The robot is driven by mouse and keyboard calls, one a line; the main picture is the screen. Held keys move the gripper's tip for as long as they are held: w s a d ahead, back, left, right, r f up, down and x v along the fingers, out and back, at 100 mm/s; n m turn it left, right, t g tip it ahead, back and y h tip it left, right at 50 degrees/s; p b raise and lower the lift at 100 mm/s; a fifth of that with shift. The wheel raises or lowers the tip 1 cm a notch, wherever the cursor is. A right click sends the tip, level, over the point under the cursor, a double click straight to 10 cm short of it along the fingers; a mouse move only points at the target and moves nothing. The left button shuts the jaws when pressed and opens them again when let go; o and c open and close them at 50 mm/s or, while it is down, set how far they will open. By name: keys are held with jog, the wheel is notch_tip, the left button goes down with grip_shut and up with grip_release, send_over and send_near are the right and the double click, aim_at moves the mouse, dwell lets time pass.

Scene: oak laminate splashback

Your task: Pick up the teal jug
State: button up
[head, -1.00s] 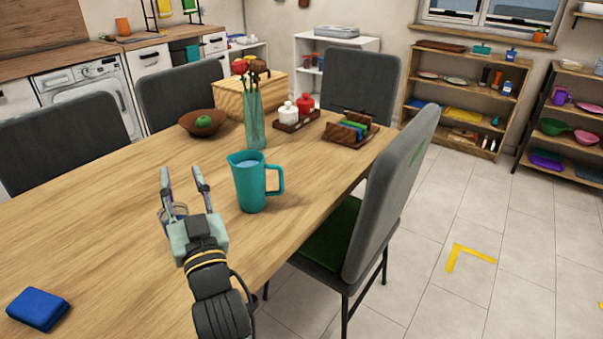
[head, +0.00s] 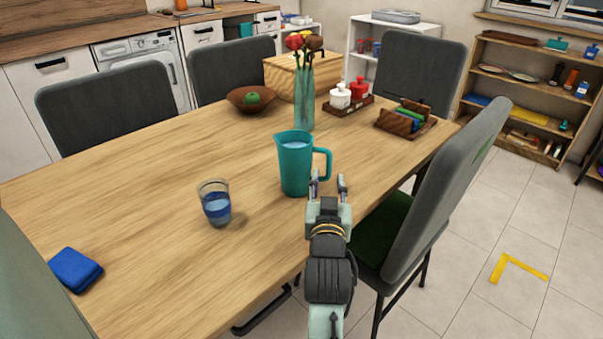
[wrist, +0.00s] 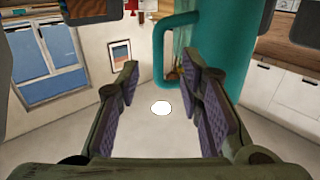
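The teal jug (head: 295,165) stands upright on the wooden table with pale liquid inside. Its handle points right in the head view. My gripper (head: 328,184) is just in front of the jug, near the lower end of the handle. In the wrist view the two fingers (wrist: 158,88) are spread apart with nothing between them. There the jug's teal body (wrist: 228,48) fills the upper right, partly behind the right finger, and its handle (wrist: 160,55) shows beyond the gap between the fingertips. I cannot tell whether a finger touches the jug.
A flower vase (head: 304,95) stands behind the jug. A grey chair (head: 448,190) is close on the right. The table's middle left is clear.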

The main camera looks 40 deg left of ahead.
aim_at(329, 167)
jog(key=x, duration=0.2)
jog(key=p+x, duration=0.1)
jog(key=x, duration=0.1)
jog(key=p+x, duration=0.1)
jog(key=x, duration=0.1)
jog(key=shift+d+r, duration=0.1)
jog(key=shift+r, duration=0.15)
jog(key=shift+w+f, duration=0.15)
jog(key=shift+w, duration=0.2)
grip_shut()
dwell(0.5)
